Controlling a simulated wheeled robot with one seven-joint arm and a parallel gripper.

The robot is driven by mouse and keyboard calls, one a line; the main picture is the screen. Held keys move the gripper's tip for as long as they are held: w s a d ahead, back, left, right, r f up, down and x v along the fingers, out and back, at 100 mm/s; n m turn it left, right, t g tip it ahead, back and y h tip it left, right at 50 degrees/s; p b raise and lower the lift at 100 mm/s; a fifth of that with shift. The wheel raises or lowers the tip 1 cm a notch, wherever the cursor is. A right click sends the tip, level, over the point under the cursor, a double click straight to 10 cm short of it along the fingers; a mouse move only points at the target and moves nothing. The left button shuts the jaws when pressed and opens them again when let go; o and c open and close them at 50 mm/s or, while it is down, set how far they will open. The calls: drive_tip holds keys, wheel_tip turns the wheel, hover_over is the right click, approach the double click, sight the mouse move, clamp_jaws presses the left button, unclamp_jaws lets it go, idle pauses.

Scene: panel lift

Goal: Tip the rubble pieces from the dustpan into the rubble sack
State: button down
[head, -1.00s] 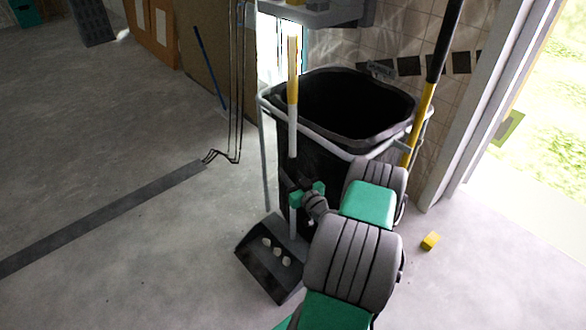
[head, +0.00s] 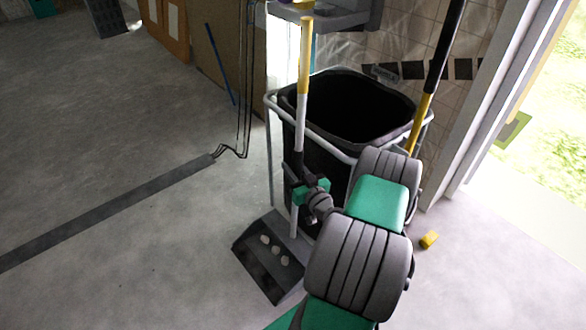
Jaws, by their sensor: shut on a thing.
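The dustpan (head: 262,272) is dark, with a long upright handle (head: 303,75) in white and yellow. Several pale rubble pieces (head: 275,250) lie in its pan. My gripper (head: 299,192) is shut on the white part of the handle; its fingers are small and partly hidden. The pan hangs low, in front of and left of the sack; whether it touches the floor is hard to tell. The rubble sack (head: 345,130) is black and open at the top, held in a grey tubular frame (head: 270,150). My arm hides part of its front.
A black and yellow pole (head: 427,100) leans at the sack's right. A yellow block (head: 429,240) lies on the floor to the right. A grey shelf (head: 325,17) stands behind the sack. Thin pipes (head: 247,90) rise at the left. The left floor is mostly clear.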

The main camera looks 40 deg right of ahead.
drive_tip(key=shift+m, duration=0.3)
drive_tip(key=shift+r+p, duration=1.65)
drive_tip(key=shift+r, duration=0.85)
